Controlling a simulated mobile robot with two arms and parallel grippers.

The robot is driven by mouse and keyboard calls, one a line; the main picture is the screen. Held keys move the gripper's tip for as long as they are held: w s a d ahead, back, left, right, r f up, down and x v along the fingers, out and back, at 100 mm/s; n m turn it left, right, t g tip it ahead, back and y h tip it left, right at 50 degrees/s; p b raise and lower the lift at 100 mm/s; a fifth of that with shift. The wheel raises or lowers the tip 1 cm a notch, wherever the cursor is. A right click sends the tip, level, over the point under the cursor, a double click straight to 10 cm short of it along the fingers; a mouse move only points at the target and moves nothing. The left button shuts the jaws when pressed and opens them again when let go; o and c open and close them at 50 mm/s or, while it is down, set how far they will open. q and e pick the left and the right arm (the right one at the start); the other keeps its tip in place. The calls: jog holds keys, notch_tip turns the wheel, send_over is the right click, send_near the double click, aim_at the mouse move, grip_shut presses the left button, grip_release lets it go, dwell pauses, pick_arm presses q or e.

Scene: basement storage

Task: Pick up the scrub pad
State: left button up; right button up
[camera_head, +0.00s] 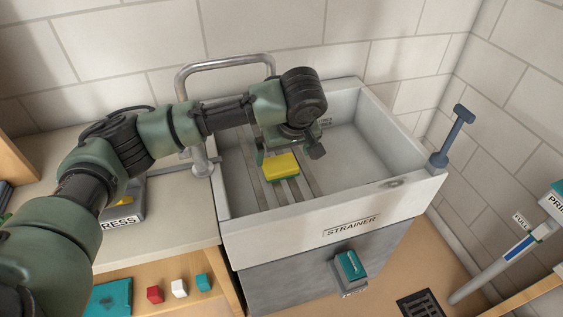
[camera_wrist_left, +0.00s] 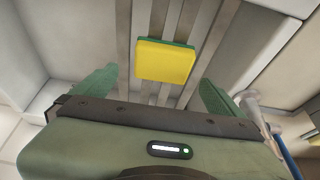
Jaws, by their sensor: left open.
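The scrub pad (camera_head: 281,167) is a small block with a yellow top and a green layer along its edge. It lies on the metal slats (camera_head: 306,172) in the sink. In the left wrist view the scrub pad (camera_wrist_left: 165,61) is in the upper middle, roughly centred between the two fingers. My left gripper (camera_head: 278,154) reaches down into the sink over the pad. In the wrist view its green fingers (camera_wrist_left: 158,79) are spread wide, with clear gaps on both sides of the pad and nothing held. My right gripper is in neither view.
The sink (camera_head: 340,222), labelled STRAINER, has raised walls around the pad. A metal faucet pipe (camera_head: 222,62) arches behind my left arm. A blue-grey handle (camera_head: 452,135) stands at the sink's right corner. The counter (camera_head: 178,222) lies to the left.

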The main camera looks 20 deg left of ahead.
aim_at(280, 164)
pick_arm(q)
jog(key=x, duration=0.3)
jog(key=shift+s+a+f+p, duration=0.2)
jog(key=shift+s+f+p, duration=0.1)
jog(key=shift+f, duration=0.1)
jog(key=shift+x, duration=0.9)
jog(key=shift+w, duration=0.1)
jog(key=shift+d, duration=0.1)
jog(key=c, duration=1.1)
jog(key=shift+c, duration=0.8)
jog(key=shift+r, duration=0.15)
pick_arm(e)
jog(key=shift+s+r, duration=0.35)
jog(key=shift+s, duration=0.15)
pick_arm(q)
notch_tip(280, 164, up, 20)
jog(key=shift+b, duration=0.3)
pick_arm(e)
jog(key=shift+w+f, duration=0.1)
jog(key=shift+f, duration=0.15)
